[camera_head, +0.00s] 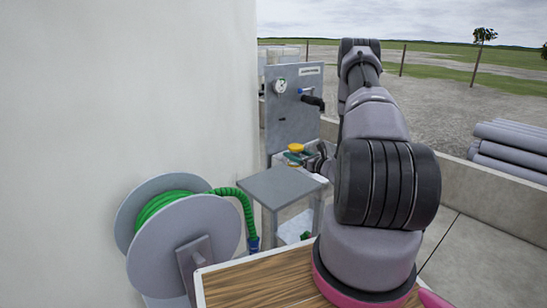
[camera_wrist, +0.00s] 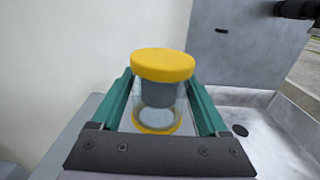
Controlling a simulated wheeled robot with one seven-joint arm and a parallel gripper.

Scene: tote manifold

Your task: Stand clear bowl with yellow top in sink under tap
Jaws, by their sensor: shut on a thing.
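The clear bowl with the yellow top (camera_wrist: 162,66) is upright between the green fingers of my gripper (camera_wrist: 162,92), which is shut on it. Its clear wall and a yellow ring at its base show below the top. In the head view the yellow top (camera_head: 296,147) shows beside my gripper, in front of the grey panel. The grey sink (camera_wrist: 275,122), with a dark round drain, lies right of the bowl in the wrist view. The black tap (camera_head: 313,101) sticks out from the panel; its end (camera_wrist: 296,9) shows at the wrist view's top right. My arm hides part of the sink in the head view.
The upright grey panel (camera_head: 287,122) carries a gauge (camera_head: 280,86) and a blue handle. A grey stand (camera_head: 283,187) is in front of the sink. A green hose reel (camera_head: 180,235) is at left, beside the white wall (camera_head: 120,90). The sink floor around the drain looks bare.

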